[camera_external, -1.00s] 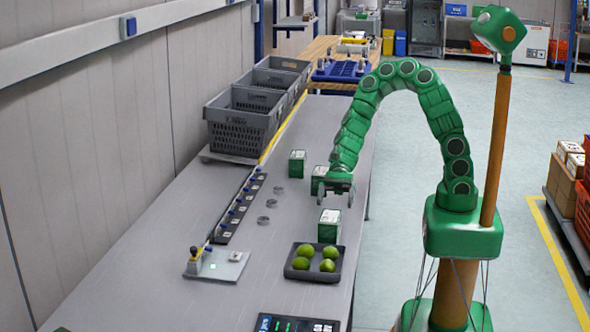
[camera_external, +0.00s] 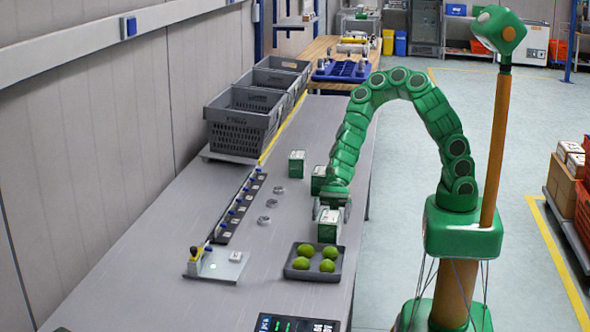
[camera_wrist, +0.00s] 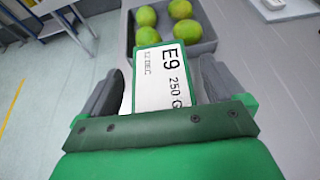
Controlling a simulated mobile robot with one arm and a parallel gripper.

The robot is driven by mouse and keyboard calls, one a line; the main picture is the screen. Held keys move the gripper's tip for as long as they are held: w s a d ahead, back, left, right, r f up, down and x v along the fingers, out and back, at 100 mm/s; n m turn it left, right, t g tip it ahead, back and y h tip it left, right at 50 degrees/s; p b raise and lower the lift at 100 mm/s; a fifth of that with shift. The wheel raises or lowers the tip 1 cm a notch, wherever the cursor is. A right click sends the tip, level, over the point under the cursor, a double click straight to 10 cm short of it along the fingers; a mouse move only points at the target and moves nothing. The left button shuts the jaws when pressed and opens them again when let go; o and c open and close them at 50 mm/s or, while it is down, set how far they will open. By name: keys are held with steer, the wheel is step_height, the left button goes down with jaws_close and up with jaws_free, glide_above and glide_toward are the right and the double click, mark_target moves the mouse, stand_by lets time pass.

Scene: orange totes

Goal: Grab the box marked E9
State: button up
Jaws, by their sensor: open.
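The box marked E9 (camera_wrist: 162,75) is green with a white label reading "E9", "250 G" and "12 DEC" in the wrist view. It stands on the grey table just behind the fruit tray, and it also shows in the external view (camera_external: 328,230). My gripper (camera_wrist: 160,85) is open, with one dark finger on each side of the box. In the external view my gripper (camera_external: 332,208) is low over the box's top. Whether the fingers touch the box I cannot tell. The lower part of the box is hidden in the wrist view.
A dark tray (camera_external: 290,273) of green fruit sits close to the box. Two more green boxes (camera_external: 297,168) (camera_external: 318,184) stand farther back. Metal rings (camera_external: 264,220), a dark strip of switches (camera_external: 238,208) and grey crates (camera_external: 240,130) lie to the left.

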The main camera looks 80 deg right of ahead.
steer(key=shift+a+f, duration=0.2)
steer(key=shift+a, duration=0.25)
steer(key=c, duration=1.1)
steer(key=shift+r, duration=0.15)
steer(key=shift+c, duration=0.2)
steer(key=shift+r, duration=4.9)
